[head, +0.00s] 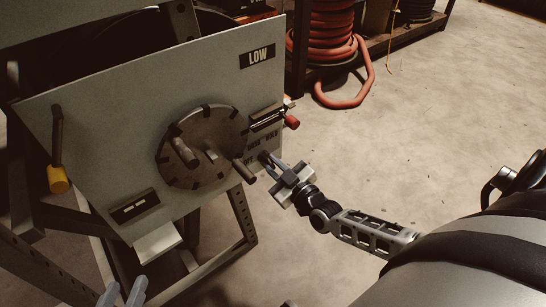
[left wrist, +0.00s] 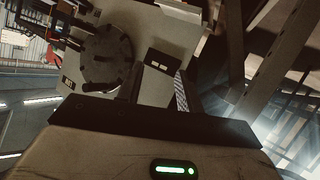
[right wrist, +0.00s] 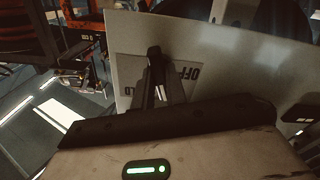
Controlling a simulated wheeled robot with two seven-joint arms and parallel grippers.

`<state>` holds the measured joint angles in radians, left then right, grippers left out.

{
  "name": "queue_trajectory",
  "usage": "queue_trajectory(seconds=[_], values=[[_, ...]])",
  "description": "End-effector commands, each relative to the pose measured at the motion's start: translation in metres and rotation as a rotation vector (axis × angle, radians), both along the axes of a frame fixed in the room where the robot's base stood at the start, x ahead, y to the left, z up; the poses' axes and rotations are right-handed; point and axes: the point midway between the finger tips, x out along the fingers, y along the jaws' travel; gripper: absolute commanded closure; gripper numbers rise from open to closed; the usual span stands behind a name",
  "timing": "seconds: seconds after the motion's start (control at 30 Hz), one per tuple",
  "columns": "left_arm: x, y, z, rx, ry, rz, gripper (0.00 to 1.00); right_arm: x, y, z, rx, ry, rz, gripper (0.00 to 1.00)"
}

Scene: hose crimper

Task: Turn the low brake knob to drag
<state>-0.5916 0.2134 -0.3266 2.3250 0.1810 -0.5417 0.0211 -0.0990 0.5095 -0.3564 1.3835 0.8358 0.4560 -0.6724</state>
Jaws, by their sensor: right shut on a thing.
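The grey panel (head: 100,120) carries a LOW label (head: 257,57) at its top right. The low brake knob is at the panel's lower right, by small lettering (head: 262,140) that is partly readable; my right gripper's fingers hide it. My right gripper (head: 267,163) is shut on the knob, close against the panel. In the right wrist view its fingers (right wrist: 160,80) stand close together over a label plate (right wrist: 135,68) with OFF upside down. Which mark the knob points to cannot be told. My left gripper (head: 124,292) is open and empty, low in front of the panel.
A round dark handwheel (head: 205,145) with protruding handles sits just left of the knob. A red-tipped lever (head: 291,122) is above it, and a yellow-ended lever (head: 57,178) is at the left. Red hose (head: 345,85) lies behind. The floor at right is clear.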

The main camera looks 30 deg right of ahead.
Motion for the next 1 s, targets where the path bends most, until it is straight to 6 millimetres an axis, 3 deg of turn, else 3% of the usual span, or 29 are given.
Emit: queue_trajectory(seconds=[0.33,0.9,0.93,1.0], values=[[0.0,0.004,-0.008,0.029,0.064,0.007,0.64,0.0,0.001,0.001,-0.144,-0.013,0.002,1.0],[-0.001,0.005,-0.014,0.038,0.084,0.006,0.64,0.0,0.001,0.001,-0.171,-0.017,0.003,1.0],[-0.001,0.005,-0.014,0.038,0.084,0.006,0.64,0.0,0.001,0.001,-0.171,-0.017,0.003,0.78],[-0.001,0.005,-0.013,0.038,0.083,0.006,0.64,0.0,0.001,0.001,-0.171,-0.017,0.003,0.65]])
